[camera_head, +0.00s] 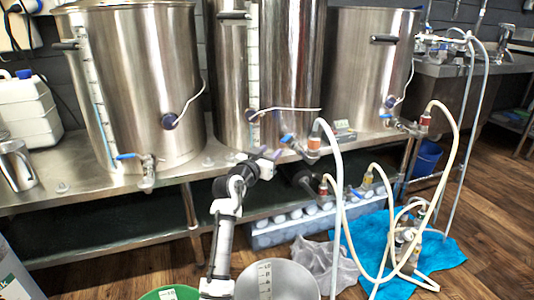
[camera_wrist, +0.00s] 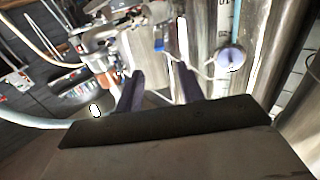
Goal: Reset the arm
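My arm rises from the bottom of the head view, in front of the low shelf. My gripper (camera_head: 269,153) is held near the front edge of the steel bench (camera_head: 100,188), in front of the middle kettle (camera_head: 283,70). Its two purple fingers stand apart with nothing between them. The wrist view also shows my gripper (camera_wrist: 160,70) open and empty, with valves and fittings (camera_wrist: 130,35) beyond it. A valve with a red fitting (camera_head: 314,141) is just right of my gripper in the head view. I cannot tell the exact gap.
Two more kettles, left (camera_head: 150,90) and right (camera_head: 365,75), stand on the bench. Pale hoses (camera_head: 337,190) hang at right, down to a blue cloth (camera_head: 440,252) on the floor. A grey bucket (camera_head: 276,282) and a green bucket (camera_head: 172,292) stand near my arm.

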